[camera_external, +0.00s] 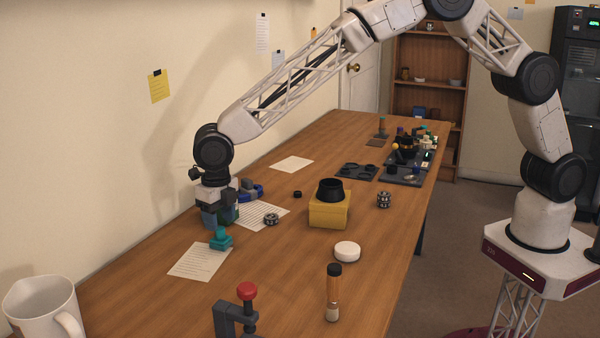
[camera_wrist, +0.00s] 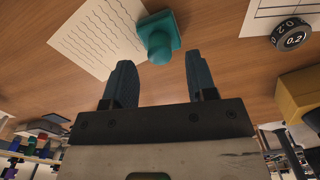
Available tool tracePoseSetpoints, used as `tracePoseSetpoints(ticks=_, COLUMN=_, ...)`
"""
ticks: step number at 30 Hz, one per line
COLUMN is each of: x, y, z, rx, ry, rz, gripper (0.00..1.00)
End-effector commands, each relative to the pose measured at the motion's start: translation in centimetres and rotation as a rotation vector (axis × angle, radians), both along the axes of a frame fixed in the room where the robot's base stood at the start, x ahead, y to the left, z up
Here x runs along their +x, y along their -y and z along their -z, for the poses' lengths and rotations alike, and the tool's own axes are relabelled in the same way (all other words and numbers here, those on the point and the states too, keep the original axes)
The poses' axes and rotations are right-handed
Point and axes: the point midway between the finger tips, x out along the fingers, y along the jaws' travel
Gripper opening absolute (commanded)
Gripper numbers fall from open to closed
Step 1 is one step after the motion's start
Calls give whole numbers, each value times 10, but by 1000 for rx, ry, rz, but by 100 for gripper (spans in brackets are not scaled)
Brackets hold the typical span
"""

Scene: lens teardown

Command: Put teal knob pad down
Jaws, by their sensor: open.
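The teal knob pad (camera_external: 221,239) has a square base with a rounded knob. It sits at the upper right edge of a printed sheet (camera_external: 201,262) on the wooden table, partly on the paper. In the wrist view the pad (camera_wrist: 160,37) lies beyond my fingertips, near the middle, with its knob towards me. My gripper (camera_wrist: 158,78) is open, and nothing is between its fingers. In the external view my gripper (camera_external: 219,219) is low over the table, just behind the pad. I cannot tell whether a finger touches it.
A dark numbered ring (camera_external: 271,219) lies on another sheet to the right. A yellow block (camera_external: 329,211) holding a black ring stands further right.

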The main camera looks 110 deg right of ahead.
Motion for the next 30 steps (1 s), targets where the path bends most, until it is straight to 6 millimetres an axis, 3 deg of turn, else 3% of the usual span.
tracePoseSetpoints(ticks=9, x=1, y=0, z=-53, rx=-1, ry=3, rz=0, gripper=52)
tracePoseSetpoints(ticks=15, x=0, y=0, z=-77, rx=0, ry=1, rz=0, gripper=52)
tracePoseSetpoints(ticks=21, x=0, y=0, z=-88, rx=0, ry=0, rz=0, gripper=52)
tracePoseSetpoints(ticks=30, x=0, y=0, z=-89, rx=0, ry=0, rz=0, gripper=52)
